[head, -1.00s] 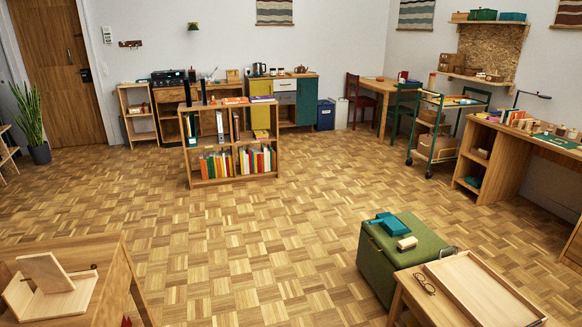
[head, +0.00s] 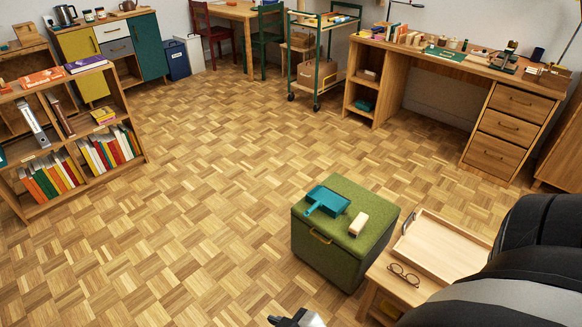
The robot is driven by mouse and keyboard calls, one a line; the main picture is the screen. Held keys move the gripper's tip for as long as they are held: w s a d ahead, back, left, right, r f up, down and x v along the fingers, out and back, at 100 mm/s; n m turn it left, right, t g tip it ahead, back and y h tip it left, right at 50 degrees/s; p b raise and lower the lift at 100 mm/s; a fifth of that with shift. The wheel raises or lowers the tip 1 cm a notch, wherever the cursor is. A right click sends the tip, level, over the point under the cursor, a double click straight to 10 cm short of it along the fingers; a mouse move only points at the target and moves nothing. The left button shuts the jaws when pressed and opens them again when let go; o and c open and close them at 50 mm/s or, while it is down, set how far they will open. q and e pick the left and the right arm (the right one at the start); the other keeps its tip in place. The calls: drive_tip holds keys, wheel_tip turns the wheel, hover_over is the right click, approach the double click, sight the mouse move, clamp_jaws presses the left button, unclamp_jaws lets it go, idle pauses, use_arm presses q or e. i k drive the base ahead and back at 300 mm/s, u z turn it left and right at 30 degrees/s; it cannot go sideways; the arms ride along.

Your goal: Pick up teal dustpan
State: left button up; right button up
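The teal dustpan (head: 328,200) lies flat on top of the green ottoman (head: 322,247), near its left-hand side, with its handle toward the lower left. A small cream-coloured block, perhaps a brush (head: 358,223), lies just right of it. A small dark and silver part of a gripper, apparently my right one (head: 297,318), shows at the bottom edge, well short of the ottoman. Its fingers are mostly cut off, so its opening is unclear. My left gripper is not in view.
A low wooden table (head: 375,277) with a wooden tray (head: 440,248) and glasses (head: 404,274) stands close to the ottoman's right. A bookshelf (head: 137,140) stands at left, and a desk (head: 395,62) at the back. The parquet floor left of the ottoman is clear.

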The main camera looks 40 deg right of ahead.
sight(326, 201)
drive_tip(key=i, duration=2.55)
drive_tip(key=z, duration=1.75)
